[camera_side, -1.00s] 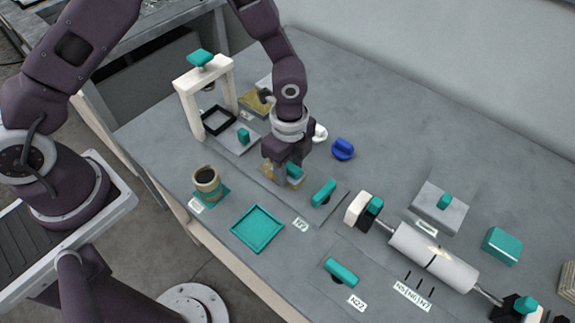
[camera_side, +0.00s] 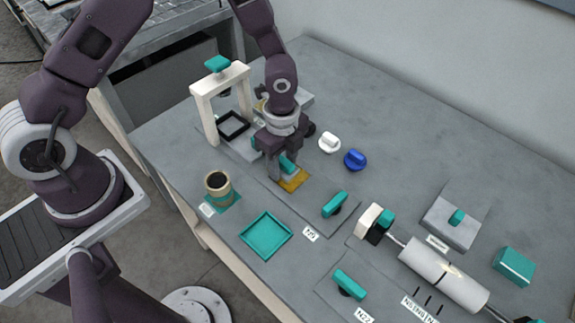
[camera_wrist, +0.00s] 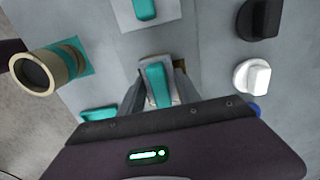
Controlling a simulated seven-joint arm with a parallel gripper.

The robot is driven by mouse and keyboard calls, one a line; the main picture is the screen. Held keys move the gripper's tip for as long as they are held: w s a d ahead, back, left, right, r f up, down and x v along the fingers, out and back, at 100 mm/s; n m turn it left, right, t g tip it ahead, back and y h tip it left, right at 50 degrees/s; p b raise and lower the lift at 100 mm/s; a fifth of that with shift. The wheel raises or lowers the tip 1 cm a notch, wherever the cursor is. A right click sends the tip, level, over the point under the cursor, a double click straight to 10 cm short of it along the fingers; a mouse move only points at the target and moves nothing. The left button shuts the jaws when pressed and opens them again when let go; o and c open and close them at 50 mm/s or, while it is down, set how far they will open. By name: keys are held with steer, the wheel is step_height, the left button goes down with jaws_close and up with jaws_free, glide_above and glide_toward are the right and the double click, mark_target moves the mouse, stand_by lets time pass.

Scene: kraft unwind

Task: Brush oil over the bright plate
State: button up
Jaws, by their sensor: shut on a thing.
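My gripper (camera_side: 284,166) is shut on a teal-handled tool (camera_side: 288,162), which also shows between the fingers in the wrist view (camera_wrist: 157,84). Its working end is mostly hidden. A bright gold plate (camera_side: 295,182) lies flat just under and to the right of the fingers, partly covered by them. I cannot tell whether the tool touches it. A tan cup (camera_side: 218,187) with dark contents stands on a teal pad to the left; it also shows in the wrist view (camera_wrist: 45,70).
A white frame (camera_side: 205,110) with a teal top stands behind left. An empty teal tray (camera_side: 265,236) is in front. White (camera_side: 329,143) and blue (camera_side: 355,159) knobs are behind right. A white roller (camera_side: 443,272) lies at right. The back of the table is clear.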

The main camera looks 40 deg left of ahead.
mark_target(303, 183)
steer(key=shift+a, duration=1)
steer(key=shift+w, duration=0.2)
steer(key=shift+w+d+f, duration=0.1)
steer(key=shift+w, duration=0.35)
steer(key=shift+c, duration=0.6)
steer(key=shift+s+d, duration=0.15)
steer(key=shift+d, duration=3.6)
jaws_close()
steer(key=shift+f, duration=0.1)
steer(key=shift+a, duration=0.25)
